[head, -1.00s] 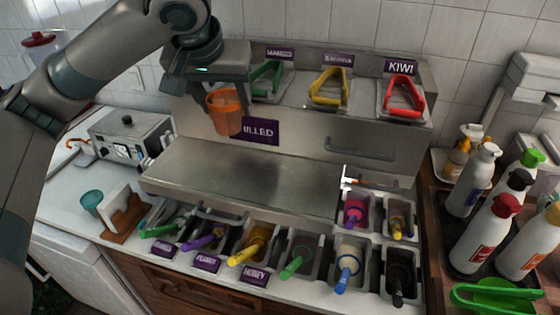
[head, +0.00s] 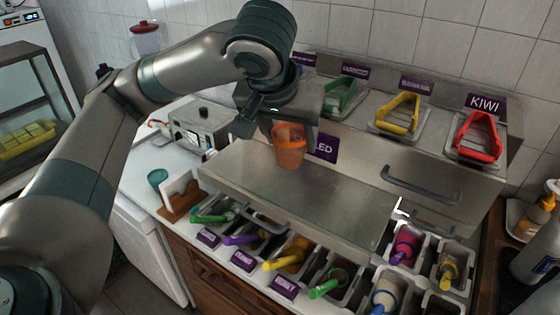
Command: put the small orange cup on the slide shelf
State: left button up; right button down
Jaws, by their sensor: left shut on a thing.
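The small orange cup (head: 289,150) hangs upright in my left gripper (head: 290,126), whose fingers are shut on it near its rim. The slide shelf (head: 325,205) is the flat metal surface pulled out below the purple label on the steel counter. The cup is over the back left part of this shelf, and its base appears close to the surface. I cannot tell whether it touches. The shelf's top is bare. My right gripper is not in view.
Green (head: 340,94), yellow (head: 398,114) and red (head: 478,136) handled tools stand on the upper ledge. Several topping bins with coloured scoops line the front below the shelf. A teal cup (head: 157,178) and a metal box (head: 200,128) stand at the left.

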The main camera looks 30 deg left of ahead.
pick_arm(q)
jog(key=w+a+f+p, duration=0.1)
jog(key=w+a+f, duration=0.5)
jog(key=a, duration=0.3)
jog(key=shift+w+f+p, duration=0.3)
jog(key=shift+w+p, duration=0.05)
jog(key=shift+d, duration=0.1)
jog(key=shift+f, duration=0.25)
notch_tip(320, 180, down, 3)
jog(key=shift+s+r+p, duration=0.1)
jog(key=shift+p, duration=0.65)
jog(key=shift+f, duration=0.35)
jog(key=shift+f, duration=0.15)
